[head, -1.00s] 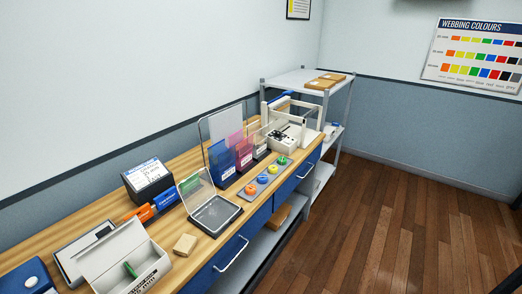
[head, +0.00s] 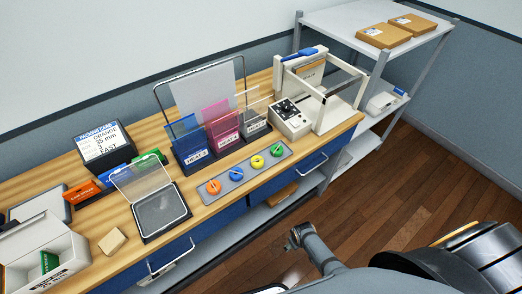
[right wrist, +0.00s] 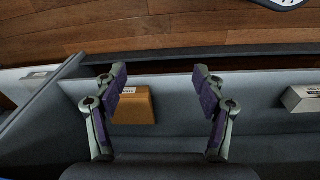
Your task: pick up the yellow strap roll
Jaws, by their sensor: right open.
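The yellow strap roll (head: 257,162) sits in a grey holder strip (head: 222,183) near the front edge of the wooden bench, between the blue roll (head: 236,174) and the green roll (head: 277,150). An orange roll (head: 214,187) is at the left end. My right gripper (head: 293,238) is in front of the bench, below and right of the rolls and apart from them. In the right wrist view its two fingers (right wrist: 160,78) are spread with nothing between them. The rolls do not show in that view. My left gripper is not in view.
Upright colored sleeves (head: 223,126) stand behind the rolls. A clear-lidded box (head: 160,212) stands to their left, a white machine frame (head: 325,108) to their right. A brown box (right wrist: 134,106) lies on the lower shelf. A shelf rack (head: 375,30) stands beyond the bench.

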